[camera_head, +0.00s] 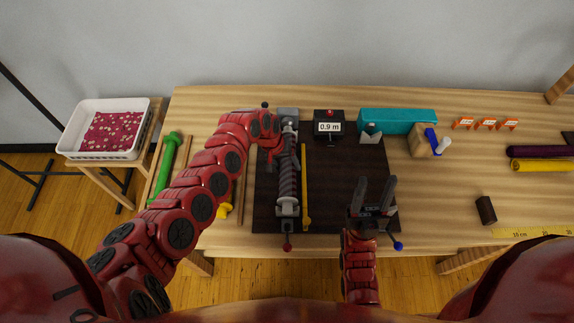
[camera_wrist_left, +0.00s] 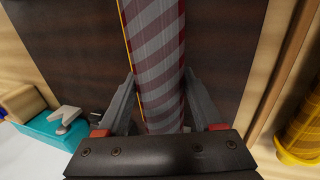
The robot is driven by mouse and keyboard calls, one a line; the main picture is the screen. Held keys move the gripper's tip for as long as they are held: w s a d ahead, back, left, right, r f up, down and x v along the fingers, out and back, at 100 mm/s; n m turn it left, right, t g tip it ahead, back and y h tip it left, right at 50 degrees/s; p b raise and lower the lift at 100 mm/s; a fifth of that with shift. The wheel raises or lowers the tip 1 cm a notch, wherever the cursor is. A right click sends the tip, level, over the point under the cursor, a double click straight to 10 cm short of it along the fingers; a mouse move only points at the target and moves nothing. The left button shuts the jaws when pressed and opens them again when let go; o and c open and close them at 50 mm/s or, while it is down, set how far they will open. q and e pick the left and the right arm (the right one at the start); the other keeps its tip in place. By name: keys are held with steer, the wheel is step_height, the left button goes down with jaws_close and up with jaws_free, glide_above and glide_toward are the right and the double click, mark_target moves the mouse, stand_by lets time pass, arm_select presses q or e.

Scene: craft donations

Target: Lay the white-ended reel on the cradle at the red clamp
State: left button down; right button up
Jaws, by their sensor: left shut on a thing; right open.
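The white-ended reel (camera_head: 288,180), wrapped in pale and dark stripes, lies lengthwise over the left side of the dark board (camera_head: 335,170). In the left wrist view its stripes (camera_wrist_left: 157,60) are pale and dark red. My left gripper (camera_head: 278,150) is shut around its far half; the fingers (camera_wrist_left: 162,112) sit on both sides. The reel lines up with the cradle at the red clamp (camera_head: 287,246); whether it touches the cradle is hidden. My right gripper (camera_head: 376,190) is open and empty over the board's right side, near the blue-knobbed clamp (camera_head: 398,246).
A thin yellow bar (camera_head: 305,187) runs just right of the reel. A green reel (camera_head: 165,168) and a yellow one (camera_head: 224,211) lie left. A 0.9 m display (camera_head: 329,126), teal box (camera_head: 395,120) and wooden block (camera_head: 422,142) stand behind. A white bin (camera_head: 105,130) is far left.

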arm_select(q)
jaws_free()
steer(key=shift+r, duration=0.1)
steer(key=v, duration=0.5)
steer(key=shift+a+r+b, duration=0.15)
steer(key=shift+b, duration=0.2)
steer(key=p+v, duration=0.2)
steer(key=v, duration=1)
